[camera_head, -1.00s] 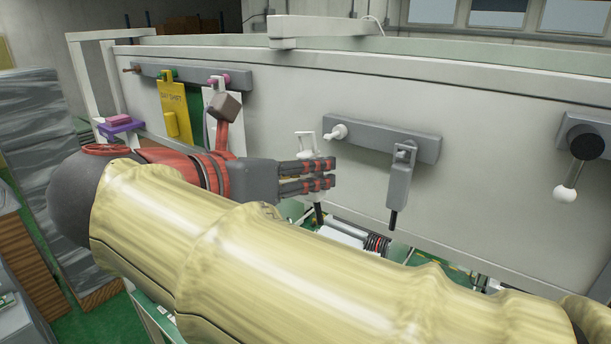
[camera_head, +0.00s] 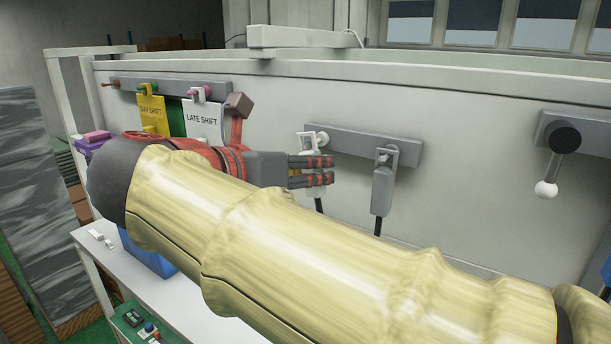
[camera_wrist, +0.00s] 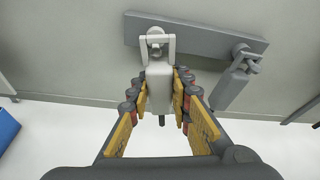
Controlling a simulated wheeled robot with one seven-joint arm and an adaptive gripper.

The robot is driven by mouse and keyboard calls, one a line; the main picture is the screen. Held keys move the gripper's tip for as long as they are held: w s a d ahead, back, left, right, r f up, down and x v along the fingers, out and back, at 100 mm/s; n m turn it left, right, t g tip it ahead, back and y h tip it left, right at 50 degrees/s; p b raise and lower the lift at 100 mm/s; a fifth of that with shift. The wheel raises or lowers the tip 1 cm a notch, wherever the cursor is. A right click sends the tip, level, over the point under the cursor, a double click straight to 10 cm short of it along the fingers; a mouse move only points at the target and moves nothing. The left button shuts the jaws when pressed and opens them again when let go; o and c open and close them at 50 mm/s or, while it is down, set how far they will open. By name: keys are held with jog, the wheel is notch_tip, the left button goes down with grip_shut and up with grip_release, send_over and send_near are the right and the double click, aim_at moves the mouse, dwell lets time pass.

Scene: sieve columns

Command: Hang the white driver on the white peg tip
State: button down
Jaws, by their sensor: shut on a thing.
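My gripper (camera_head: 331,170) is shut on the white driver (camera_head: 308,142) and holds it upright, shaft down, in front of the wall panel. In the wrist view the driver (camera_wrist: 159,88) sits between my two fingers, with its square loop at the top. The white peg tip (camera_head: 323,138) is at the left end of a grey rail. In the wrist view the peg tip (camera_wrist: 156,32) shows within the outline of the loop. I cannot tell whether the loop is around the peg or just in front of it.
A grey driver (camera_head: 382,185) hangs from the same grey rail (camera_head: 405,150) to the right. Yellow and white shift cards (camera_head: 202,118) hang on the left rail. A black knob with a white-ended lever (camera_head: 546,188) is at far right. A white table (camera_head: 190,300) stands below.

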jog(key=shift+p+x, duration=0.3)
jog(key=shift+x, duration=1.1)
jog(key=shift+w, duration=0.1)
jog(key=c, duration=1.6)
grip_release()
jog(key=shift+o, duration=0.2)
jog(key=shift+a, duration=0.1)
